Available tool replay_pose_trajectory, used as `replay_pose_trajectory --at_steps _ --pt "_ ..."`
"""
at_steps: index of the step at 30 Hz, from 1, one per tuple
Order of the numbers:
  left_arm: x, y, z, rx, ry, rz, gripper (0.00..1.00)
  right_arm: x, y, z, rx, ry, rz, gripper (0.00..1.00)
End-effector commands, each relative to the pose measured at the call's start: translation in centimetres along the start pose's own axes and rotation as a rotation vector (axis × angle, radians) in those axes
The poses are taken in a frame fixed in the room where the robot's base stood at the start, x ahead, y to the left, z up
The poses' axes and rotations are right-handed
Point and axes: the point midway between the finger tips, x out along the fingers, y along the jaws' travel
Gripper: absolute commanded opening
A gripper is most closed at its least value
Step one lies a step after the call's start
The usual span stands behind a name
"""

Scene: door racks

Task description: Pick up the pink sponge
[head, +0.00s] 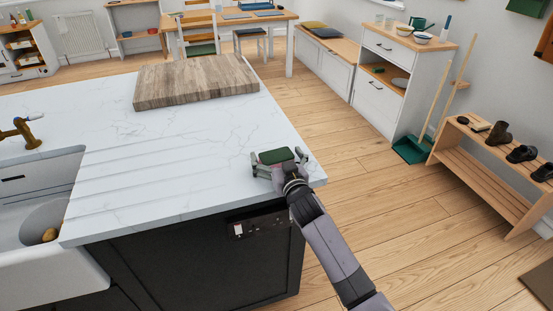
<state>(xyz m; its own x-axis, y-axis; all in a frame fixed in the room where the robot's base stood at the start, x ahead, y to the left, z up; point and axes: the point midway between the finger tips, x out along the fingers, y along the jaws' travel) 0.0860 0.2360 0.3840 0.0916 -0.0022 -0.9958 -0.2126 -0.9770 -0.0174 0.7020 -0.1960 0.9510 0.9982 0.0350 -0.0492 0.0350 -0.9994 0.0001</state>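A small sponge (277,156) with a dark green top lies at or just above the right front corner of the white marble counter (215,138). Its side is mostly hidden, and I cannot make out a clear pink face. My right gripper (279,158) is at the sponge, with its fingers spread on the left and right sides of it. I cannot tell whether the fingers press on the sponge or whether it is lifted. My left gripper is not in view.
A thick wooden board (195,81) lies at the back of the counter. A white sink (40,225) and brass tap (22,132) are at the left. A shoe rack (490,165) and green dustpan (412,150) stand on the right. The floor between is clear.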

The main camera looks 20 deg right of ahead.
Motion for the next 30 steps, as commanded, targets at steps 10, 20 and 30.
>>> replay_pose_trajectory --at_steps 10,20,30 --pt "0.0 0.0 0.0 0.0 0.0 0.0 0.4 0.0 0.0 0.0 0.0 -0.001 0.0 0.77" --pt "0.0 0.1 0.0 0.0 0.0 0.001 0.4 0.0 0.0 0.0 0.0 -0.001 0.0 0.7" --pt "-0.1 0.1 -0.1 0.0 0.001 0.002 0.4 0.0 0.1 -1.2 0.001 0.002 0.001 0.7"
